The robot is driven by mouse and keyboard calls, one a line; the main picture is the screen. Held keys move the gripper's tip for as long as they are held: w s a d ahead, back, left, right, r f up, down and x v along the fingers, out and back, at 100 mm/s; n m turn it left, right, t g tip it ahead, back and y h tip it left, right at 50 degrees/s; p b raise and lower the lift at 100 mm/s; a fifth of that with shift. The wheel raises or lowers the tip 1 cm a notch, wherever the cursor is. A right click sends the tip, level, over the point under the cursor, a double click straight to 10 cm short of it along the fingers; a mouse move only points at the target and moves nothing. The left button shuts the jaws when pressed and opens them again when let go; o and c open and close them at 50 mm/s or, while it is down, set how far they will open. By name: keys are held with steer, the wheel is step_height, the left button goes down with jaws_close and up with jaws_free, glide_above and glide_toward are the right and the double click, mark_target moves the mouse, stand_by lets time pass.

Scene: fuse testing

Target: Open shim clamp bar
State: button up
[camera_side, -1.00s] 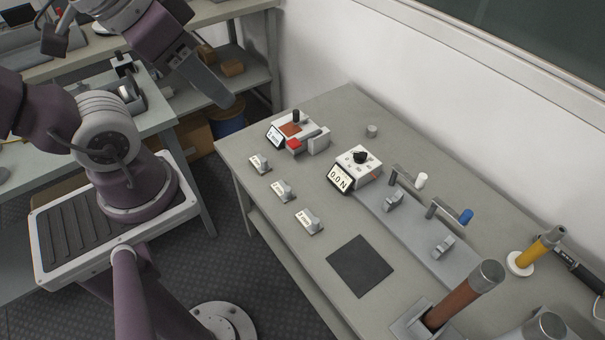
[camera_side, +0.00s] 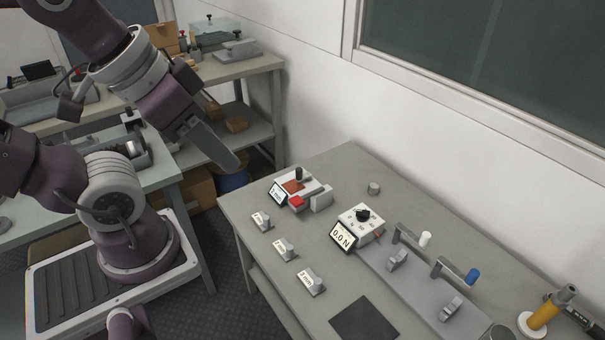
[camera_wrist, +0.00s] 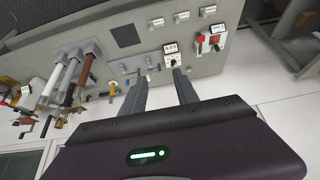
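No part is plainly marked as the shim clamp bar. Two bent lever handles, one white-tipped (camera_side: 425,239) and one blue-tipped (camera_side: 472,277), stand along a grey rail plate (camera_side: 405,289) with small grey clamp blocks. Left of them sits a white box with a black knob and a "0.0 N" display (camera_side: 343,236). Farther left is a small device with a red block (camera_side: 296,202), a black knob and a screen. My gripper (camera_side: 236,165) is high, left of the table and clear of everything. In the wrist view its two fingers (camera_wrist: 160,82) are apart with nothing between them.
Three small labelled shim-like pieces (camera_side: 284,250) lie in a row at the table's left edge. A dark square pad (camera_side: 364,319) lies in front. A yellow-handled tool (camera_side: 548,312) stands at right. A small grey cylinder (camera_side: 374,188) stands near the wall.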

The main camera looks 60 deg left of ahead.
stand_by(0.3)
steer(key=shift+o, duration=0.7)
steer(key=n+g+y, duration=0.2)
steer(key=n+y, duration=0.1)
steer(key=n, duration=0.6)
glide_above(299, 169)
steer(key=s+d, duration=0.2)
step_height(299, 169, down, 34)
steer(key=x, duration=0.7)
steer(key=shift+s+f, duration=0.1)
jaws_close()
